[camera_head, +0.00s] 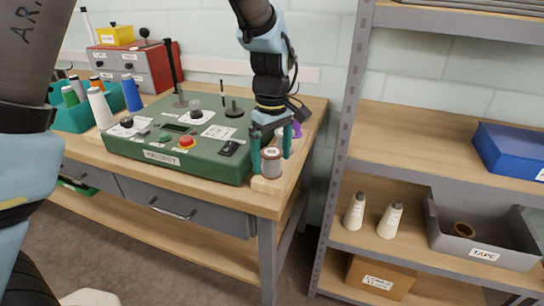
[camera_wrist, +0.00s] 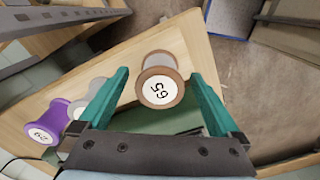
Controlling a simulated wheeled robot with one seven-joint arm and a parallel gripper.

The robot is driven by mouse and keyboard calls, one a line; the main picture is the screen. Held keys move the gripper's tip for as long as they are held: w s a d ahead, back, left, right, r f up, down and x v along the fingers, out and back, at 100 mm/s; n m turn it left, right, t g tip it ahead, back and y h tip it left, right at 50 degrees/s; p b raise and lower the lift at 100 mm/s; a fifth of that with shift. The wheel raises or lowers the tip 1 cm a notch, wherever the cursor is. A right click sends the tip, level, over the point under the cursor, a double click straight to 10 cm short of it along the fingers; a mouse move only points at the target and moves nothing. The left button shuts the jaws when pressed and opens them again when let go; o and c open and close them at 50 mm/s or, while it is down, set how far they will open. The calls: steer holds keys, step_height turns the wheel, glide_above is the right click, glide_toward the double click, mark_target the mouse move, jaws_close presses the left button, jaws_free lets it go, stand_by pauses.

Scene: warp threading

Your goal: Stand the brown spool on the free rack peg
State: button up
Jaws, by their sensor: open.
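The brown spool (camera_head: 271,163), with brown flanges, grey thread and a white number label on top, stands upright at the front end of a pale wooden rack block (camera_head: 262,186) on the bench's right end. In the wrist view the spool (camera_wrist: 160,85) sits between the two green fingers of my open gripper (camera_wrist: 160,76), with a gap on both sides. In the head view my gripper (camera_head: 271,145) points down around it. A purple spool (camera_head: 297,130) stands behind; in the wrist view a grey spool (camera_wrist: 89,92) is beside it. I cannot see a bare peg or what is under the brown spool.
A green control box (camera_head: 180,140) with knobs and a red button stands close left of my gripper. Grey shelving (camera_head: 345,110) rises to the right, holding white cones (camera_head: 354,211), a grey bin (camera_head: 480,235) and a blue bin (camera_head: 512,150). A teal bin (camera_head: 72,119) with cones is far left.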

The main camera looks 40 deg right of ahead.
step_height(320, 180, up, 10)
steer(key=shift+r+b, duration=0.25)
steer(key=shift+b, duration=0.55)
steer(key=w+a, duration=0.3)
steer(key=w+a+f, duration=0.1)
steer(key=w+a, duration=0.1)
steer(key=a, duration=0.2)
steer(key=w+a+f, duration=0.1)
steer(key=w+a, duration=0.2)
steer(key=a, duration=0.1)
steer(key=shift+w+f, duration=0.15)
steer(key=shift+w, duration=0.2)
steer(key=a+f+m, duration=0.1)
steer(key=a+f, duration=0.2)
steer(key=a, duration=1.2)
steer(key=a+f+t, duration=0.1)
steer(key=a+f, duration=0.2)
steer(key=a, duration=1.2)
steer(key=shift+w+m+t, duration=0.2)
steer(key=shift+m+t, duration=0.1)
steer(key=shift+m, duration=0.1)
steer(key=shift+f, duration=0.1)
